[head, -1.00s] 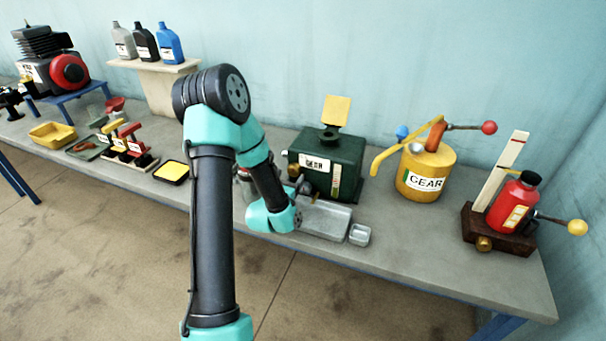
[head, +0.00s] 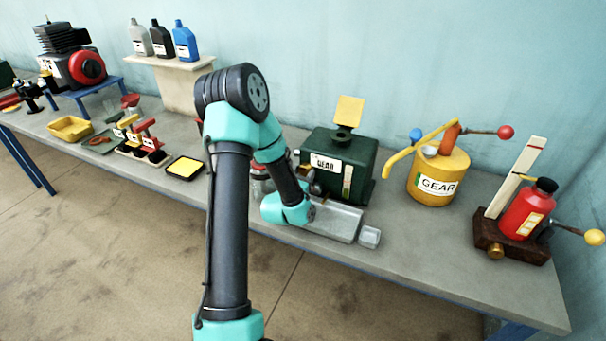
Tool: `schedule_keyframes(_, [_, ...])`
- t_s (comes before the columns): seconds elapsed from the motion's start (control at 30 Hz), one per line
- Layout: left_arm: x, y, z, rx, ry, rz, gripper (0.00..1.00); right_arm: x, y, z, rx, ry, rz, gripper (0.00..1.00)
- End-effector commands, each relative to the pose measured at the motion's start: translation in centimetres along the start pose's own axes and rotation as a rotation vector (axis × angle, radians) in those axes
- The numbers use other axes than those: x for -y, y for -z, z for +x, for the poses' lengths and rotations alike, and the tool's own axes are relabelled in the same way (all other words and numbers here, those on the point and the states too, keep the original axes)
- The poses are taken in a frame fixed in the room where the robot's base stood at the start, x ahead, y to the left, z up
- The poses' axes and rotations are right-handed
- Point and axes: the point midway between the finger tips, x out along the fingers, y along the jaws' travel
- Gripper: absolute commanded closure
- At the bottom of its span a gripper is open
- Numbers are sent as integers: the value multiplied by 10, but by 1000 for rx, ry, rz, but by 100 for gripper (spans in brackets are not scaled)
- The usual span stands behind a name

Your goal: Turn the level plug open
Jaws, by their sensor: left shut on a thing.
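The green gear case (head: 345,160) with the "GEAR" label and a raised yellow lid stands at the middle of the bench. My left gripper (head: 311,184) is at the lower left of its front face, small and partly hidden by my own wrist. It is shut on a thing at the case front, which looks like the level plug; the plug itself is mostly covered. A brass fitting (head: 304,171) shows just above the gripper. Whether the plug has turned cannot be seen. My right gripper is not in view.
A metal tray (head: 335,222) and a small clear dish (head: 370,237) lie before the case. A yellow gear can (head: 437,178) and a red bottle jack (head: 524,212) stand to the right. A yellow-topped black tray (head: 186,168) lies left of my arm. Bare bench shows at front right.

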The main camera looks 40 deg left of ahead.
Motion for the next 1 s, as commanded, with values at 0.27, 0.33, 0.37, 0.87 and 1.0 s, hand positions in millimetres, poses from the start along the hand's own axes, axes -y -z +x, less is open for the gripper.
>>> schedule_keyframes(0.27, [0,0,0,0,0,8,74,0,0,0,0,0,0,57])
schedule_keyframes(0.33, [0,0,0,0,0,19,74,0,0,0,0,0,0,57])
schedule_keyframes(0.37, [0,0,0,0,0,25,74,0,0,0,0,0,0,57])
schedule_keyframes(0.87, [0,0,0,0,0,311,74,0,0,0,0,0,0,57])
schedule_keyframes(1.0, [-1,0,0,0,0,441,74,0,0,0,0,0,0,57])
